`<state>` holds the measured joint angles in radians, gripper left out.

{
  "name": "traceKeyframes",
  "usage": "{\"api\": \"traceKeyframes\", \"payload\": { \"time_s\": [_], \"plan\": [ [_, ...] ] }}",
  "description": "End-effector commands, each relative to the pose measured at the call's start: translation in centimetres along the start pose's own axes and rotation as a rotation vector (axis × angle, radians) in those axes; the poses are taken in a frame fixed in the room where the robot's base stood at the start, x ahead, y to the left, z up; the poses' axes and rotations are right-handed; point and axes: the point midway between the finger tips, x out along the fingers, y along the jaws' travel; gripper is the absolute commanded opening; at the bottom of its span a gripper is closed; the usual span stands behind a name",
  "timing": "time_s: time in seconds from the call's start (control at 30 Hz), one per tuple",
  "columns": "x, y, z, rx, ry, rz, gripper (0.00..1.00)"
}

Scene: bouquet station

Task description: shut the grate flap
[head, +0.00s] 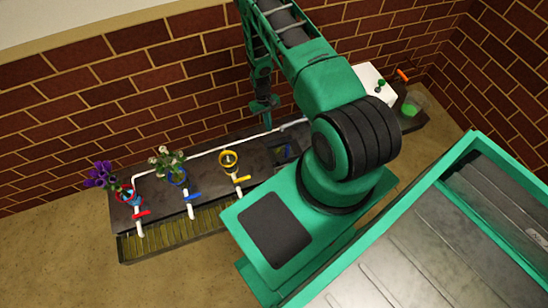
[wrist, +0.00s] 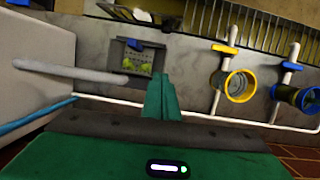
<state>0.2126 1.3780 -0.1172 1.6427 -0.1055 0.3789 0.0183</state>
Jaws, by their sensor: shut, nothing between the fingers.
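A dark square fixture (wrist: 140,62) lies in the grey bench top in the wrist view. Its inside shows a pale perforated floor with green bits on it, and a dark strip with a blue tab (wrist: 135,44) runs along its upper side. I cannot tell for sure which part is the flap or its exact angle. In the head view the same fixture (head: 284,152) is small and partly hidden by my arm. My gripper (wrist: 161,84) is shut and empty, close beside the fixture's lower right in the wrist view. The head view shows it (head: 264,105) near the wall behind the bench.
A yellow ring holder (head: 229,160) stands left of the fixture, then a blue ring (head: 177,177) with white flowers and a red one with purple flowers. A white pipe (head: 205,152) runs along the back. A slatted trough (head: 175,229) lies in front. A white box (head: 372,80) stands right.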

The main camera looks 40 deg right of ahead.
Motion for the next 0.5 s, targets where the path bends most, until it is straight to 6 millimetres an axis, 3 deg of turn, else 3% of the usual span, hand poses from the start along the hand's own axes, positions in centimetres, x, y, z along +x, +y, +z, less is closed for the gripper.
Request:
{"api": "traceKeyframes", "payload": {
  "time_s": [0.03,0.13,0.5],
  "plan": [
    [1.8,-0.2,0.2,-0.004,-0.007,-0.004,0.0],
    [4.1,-0.6,0.6,-0.009,-0.013,-0.012,0.0],
    [8.2,-1.0,1.0,-0.013,-0.018,-0.018,0.0]
  ]
}}
